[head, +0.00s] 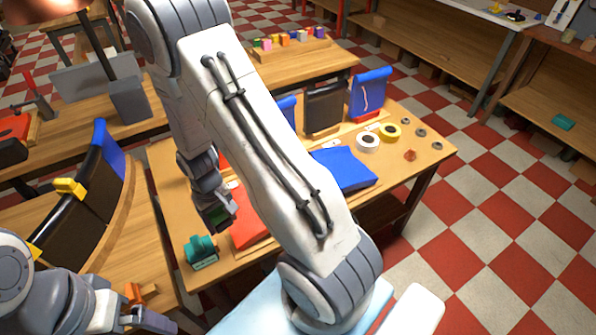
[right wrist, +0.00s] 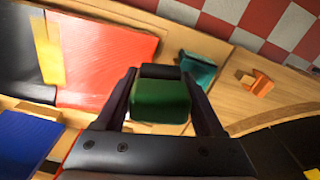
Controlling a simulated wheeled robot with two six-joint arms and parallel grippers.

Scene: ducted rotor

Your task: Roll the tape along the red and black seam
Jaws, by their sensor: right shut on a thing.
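My right gripper (head: 222,218) is shut on a green block-like tool, clearest in the right wrist view (right wrist: 160,100), with one finger on each side. I cannot tell if the tool touches anything below. The red panel (head: 248,230) lies on the middle table and also shows in the right wrist view (right wrist: 108,62). There it meets a black panel (right wrist: 22,55), and a yellow tape strip (right wrist: 48,52) lies along their border. The gripper is beside the red panel, away from the strip. In the head view my right arm hides the seam. My left gripper (head: 150,320) is low at the left, its fingers unclear.
A teal tool (head: 202,252) stands at the table's near left corner. A curved bench with black and blue panels (head: 98,175) is left, near an orange object (head: 134,293).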

